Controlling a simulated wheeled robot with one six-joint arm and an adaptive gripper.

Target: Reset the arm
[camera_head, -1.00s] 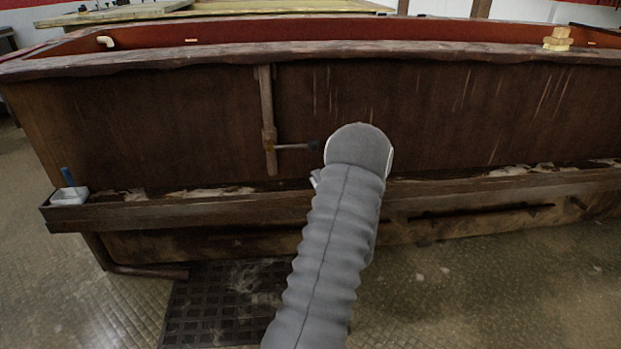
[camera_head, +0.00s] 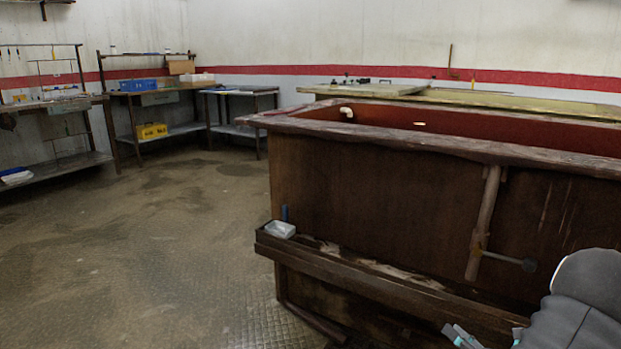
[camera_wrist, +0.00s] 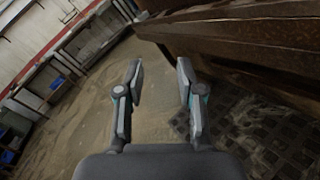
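My gripper (camera_wrist: 160,82) is open in the wrist view, its two fingers well apart with only floor between them. In the head view, part of my gripper (camera_head: 485,336) shows at the bottom right, beside my grey sleeved arm, in front of the large wooden tank. The fingers there are cut off by the frame's lower edge. The wooden tank (camera_head: 365,205) fills the right half of the head view. Its wall also shows at the upper right of the wrist view (camera_wrist: 240,35).
A ledge (camera_head: 350,275) runs along the tank's front and holds a white container (camera_head: 280,229) at its left end. A pipe handle (camera_head: 510,259) sticks out from the tank. Workbenches (camera_head: 165,88) line the back wall. The floor at left is clear.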

